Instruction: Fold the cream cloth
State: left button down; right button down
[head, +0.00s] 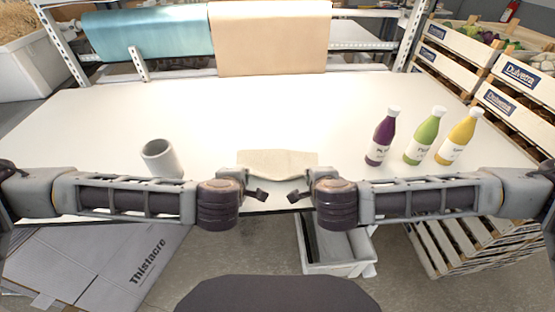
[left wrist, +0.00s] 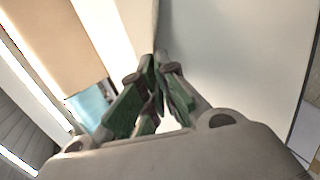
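The cream cloth (head: 278,160) lies on the white table near its front edge, in the middle of the head view. It is a low, wide piece with an uneven front edge. A cream strip running up to the fingertips in the left wrist view (left wrist: 137,20) looks like part of it. My left gripper (head: 263,194) is in front of the cloth. Its green-padded fingers nearly meet at the tips in the left wrist view (left wrist: 162,62), with nothing clearly between them. My right gripper (head: 291,196) faces it from the right; its fingers are too small to judge.
A grey mug (head: 160,158) stands left of the cloth. Purple (head: 382,138), green (head: 424,138) and yellow (head: 459,138) bottles stand to the right. Blue (head: 148,35) and tan (head: 268,38) sheets hang behind the white table (head: 90,120). The table behind the cloth is clear.

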pick_arm(q)
jog(key=shift+a+f, duration=0.1)
jog(key=shift+a, duration=0.05)
pick_arm(e)
jog(key=shift+d+f, duration=0.15)
pick_arm(q)
jog(key=c, duration=1.4)
grip_release()
jog(key=shift+s, duration=0.1)
pick_arm(e)
jog(key=c, duration=1.4)
grip_release()
pick_arm(q)
jog(key=shift+o, duration=0.2)
jog(key=shift+s+r, duration=0.1)
jog(key=shift+r, duration=0.1)
pick_arm(e)
jog(key=shift+o, duration=0.2)
jog(key=shift+s+r, duration=0.15)
jog(key=shift+r, duration=0.05)
